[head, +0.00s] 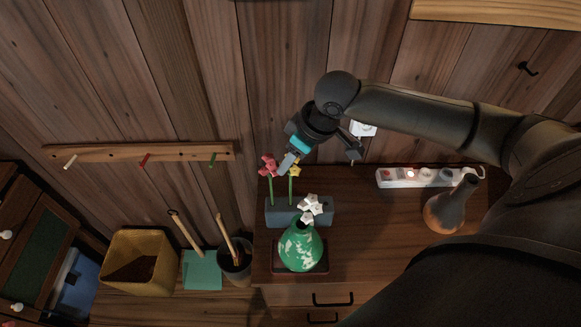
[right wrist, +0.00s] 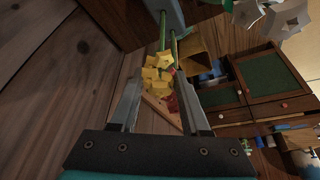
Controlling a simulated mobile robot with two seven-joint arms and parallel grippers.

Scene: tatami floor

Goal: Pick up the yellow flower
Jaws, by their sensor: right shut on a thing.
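The yellow flower (head: 295,171) stands upright on a green stem in a grey-blue block holder (head: 272,213) on the wooden cabinet. My right gripper (head: 289,162) is at its bloom, coming from above. In the right wrist view the yellow bloom (right wrist: 157,72) lies between the two fingers, and the right gripper (right wrist: 158,78) is shut on it. The stem runs back to the holder (right wrist: 170,14) in that view. A red flower (head: 268,165) stands just left of the yellow one in the same holder. My left gripper is not in view.
A green vase (head: 301,248) with white flowers (head: 312,207) stands in front of the holder. A power strip (head: 410,177) and a brown flask (head: 445,212) are to the right. A peg rail (head: 140,152) is on the wall. The cabinet top (head: 375,235) is clear mid-right.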

